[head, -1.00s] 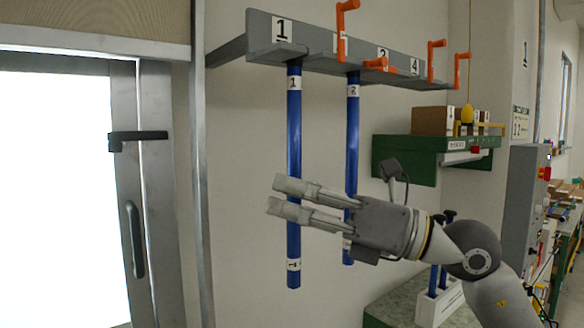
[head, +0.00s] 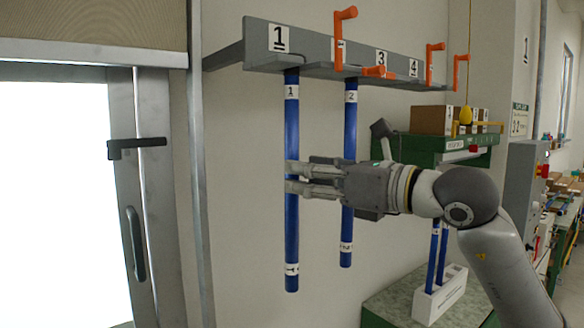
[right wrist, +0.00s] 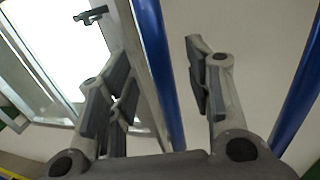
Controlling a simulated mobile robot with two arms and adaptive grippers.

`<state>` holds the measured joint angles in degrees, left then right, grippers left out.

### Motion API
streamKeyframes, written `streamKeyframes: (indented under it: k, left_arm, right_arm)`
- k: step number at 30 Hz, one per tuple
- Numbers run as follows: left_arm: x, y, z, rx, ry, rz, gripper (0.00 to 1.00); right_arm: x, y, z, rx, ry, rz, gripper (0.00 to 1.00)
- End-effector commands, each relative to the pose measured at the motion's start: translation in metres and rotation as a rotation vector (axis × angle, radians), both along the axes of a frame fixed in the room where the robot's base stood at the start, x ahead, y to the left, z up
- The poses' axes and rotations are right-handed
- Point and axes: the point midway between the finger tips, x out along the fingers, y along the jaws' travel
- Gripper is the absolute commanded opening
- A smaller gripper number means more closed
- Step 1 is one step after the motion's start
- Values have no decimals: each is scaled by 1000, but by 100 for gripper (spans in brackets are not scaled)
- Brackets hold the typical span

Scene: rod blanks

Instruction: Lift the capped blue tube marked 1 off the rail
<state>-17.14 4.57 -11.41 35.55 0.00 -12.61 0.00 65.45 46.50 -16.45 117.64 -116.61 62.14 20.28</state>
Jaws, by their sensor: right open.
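The blue tube marked 1 (head: 291,130) hangs upright from the left end of the grey rail (head: 320,50), with white labels near its top and bottom. My right gripper (head: 288,180) is open, its fingers level at about the tube's middle and overlapping it. In the right wrist view, the tube (right wrist: 158,60) shows between the two open fingers (right wrist: 158,75); I cannot tell whether they touch it. A second blue tube (head: 350,125) hangs to its right, partly hidden by my gripper. My left gripper is not in view.
Orange handles (head: 340,40) stick out from the rail. A door (head: 150,210) with a metal frame stands at left. A green shelf (head: 450,150) with boxes is at right. Below it, a white stand (head: 440,298) holds blue tubes.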

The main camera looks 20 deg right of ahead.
Motion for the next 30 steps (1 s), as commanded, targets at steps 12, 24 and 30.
streamKeyframes:
  k: [12, 24, 30]
  left_arm:
    - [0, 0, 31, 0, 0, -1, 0]
    - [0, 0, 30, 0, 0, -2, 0]
    - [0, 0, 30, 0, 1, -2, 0]
  right_arm:
    - [35, 23, -1, 0, 0, 2, 47]
    - [35, 23, -2, 0, 0, 1, 23]
    - [35, 23, -2, 0, 0, 1, 0]
